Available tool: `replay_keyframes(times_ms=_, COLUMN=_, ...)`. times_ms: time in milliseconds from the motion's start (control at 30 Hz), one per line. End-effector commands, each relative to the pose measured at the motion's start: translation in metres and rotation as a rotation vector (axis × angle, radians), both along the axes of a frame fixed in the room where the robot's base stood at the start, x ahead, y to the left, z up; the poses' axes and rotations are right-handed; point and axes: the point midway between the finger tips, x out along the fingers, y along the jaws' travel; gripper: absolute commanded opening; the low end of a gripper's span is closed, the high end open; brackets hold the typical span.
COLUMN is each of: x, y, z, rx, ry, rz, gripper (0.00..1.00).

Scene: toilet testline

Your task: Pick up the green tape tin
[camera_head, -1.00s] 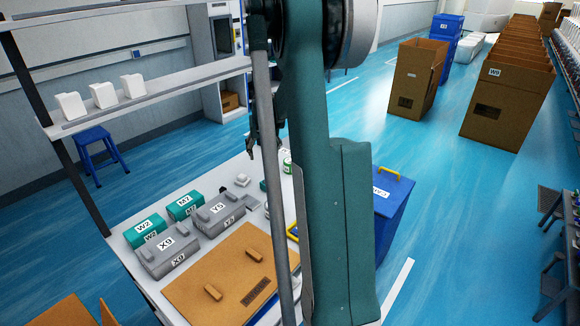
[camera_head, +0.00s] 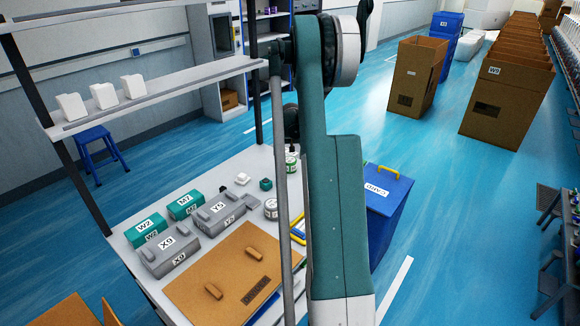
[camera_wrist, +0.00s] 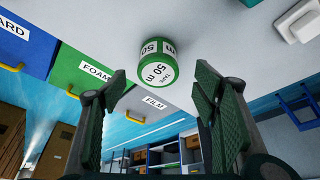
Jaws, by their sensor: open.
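My gripper is open and empty, and the fingers appear apart from the tin. In the head view the tin (camera_head: 292,161) shows at the table's far right part, partly covered by my arm.
A small dark green block (camera_head: 265,184), a white item (camera_head: 242,179) and a grey-white round tin (camera_head: 271,208) stand nearby. Grey and teal boxes (camera_head: 186,205) and a brown board (camera_head: 235,275) fill the front. Lidded bins (camera_wrist: 92,72) stand beyond the table edge.

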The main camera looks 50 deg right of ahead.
Motion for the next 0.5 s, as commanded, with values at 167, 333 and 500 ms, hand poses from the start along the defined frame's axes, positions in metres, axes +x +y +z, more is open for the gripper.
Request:
replay_keyframes(times_ms=167, x=0.001, y=0.000, z=-0.002, rx=0.000, ry=0.000, rz=0.000, gripper=0.60)
replay_keyframes(times_ms=333, x=0.004, y=-0.004, z=-0.012, rx=0.000, ry=0.000, rz=0.000, gripper=0.60)
replay_keyframes(times_ms=500, x=0.006, y=-0.007, z=-0.022, rx=0.000, ry=0.000, rz=0.000, gripper=0.60)
